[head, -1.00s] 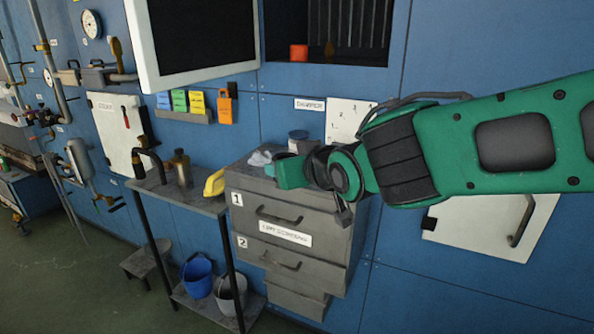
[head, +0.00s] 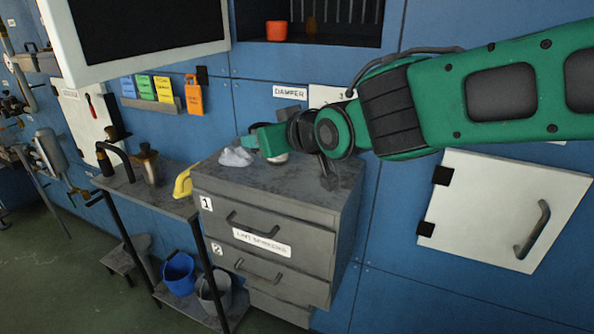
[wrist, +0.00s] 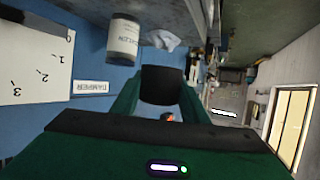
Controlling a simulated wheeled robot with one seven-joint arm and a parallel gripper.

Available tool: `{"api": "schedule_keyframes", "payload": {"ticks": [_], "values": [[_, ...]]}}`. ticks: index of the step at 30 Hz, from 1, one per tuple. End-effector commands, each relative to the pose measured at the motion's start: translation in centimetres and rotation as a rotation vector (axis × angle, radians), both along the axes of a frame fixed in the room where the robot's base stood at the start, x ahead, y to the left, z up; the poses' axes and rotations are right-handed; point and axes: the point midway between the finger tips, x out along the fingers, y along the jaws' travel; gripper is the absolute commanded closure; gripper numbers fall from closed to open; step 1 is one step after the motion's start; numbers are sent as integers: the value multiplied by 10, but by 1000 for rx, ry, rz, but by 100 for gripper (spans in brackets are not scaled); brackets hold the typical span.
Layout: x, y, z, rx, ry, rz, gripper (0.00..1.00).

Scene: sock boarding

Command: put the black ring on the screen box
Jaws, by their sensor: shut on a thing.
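My gripper (head: 265,139) is shut and points left above the grey drawer cabinet in the head view. In the wrist view my gripper (wrist: 160,95) has its green fingers on both sides of a black thing (wrist: 161,84), which looks like the black ring; its hole does not show. In the head view I cannot make out the held thing clearly. The screen box (head: 60,45), with a white frame and black screen, is on the blue wall at the upper left, above and left of my gripper and apart from it.
A grey drawer cabinet (head: 275,210) bears a crumpled pale cloth (head: 236,157) and a tin, which shows in the wrist view (wrist: 123,40). Coloured tags (head: 163,90) hang under the screen box. An orange cup (head: 276,31) stands in a wall recess. A wall door (head: 510,205) is at right.

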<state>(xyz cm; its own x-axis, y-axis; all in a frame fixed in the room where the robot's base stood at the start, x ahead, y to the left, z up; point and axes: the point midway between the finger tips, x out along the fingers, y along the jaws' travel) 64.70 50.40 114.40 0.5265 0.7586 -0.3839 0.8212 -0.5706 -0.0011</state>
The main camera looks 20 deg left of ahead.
Motion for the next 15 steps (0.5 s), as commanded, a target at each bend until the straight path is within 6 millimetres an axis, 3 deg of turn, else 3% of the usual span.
{"api": "schedule_keyframes", "payload": {"ticks": [9,15], "values": [[26,-53,-39,-2,1,3,83],[37,-75,-53,0,-1,6,83]]}}
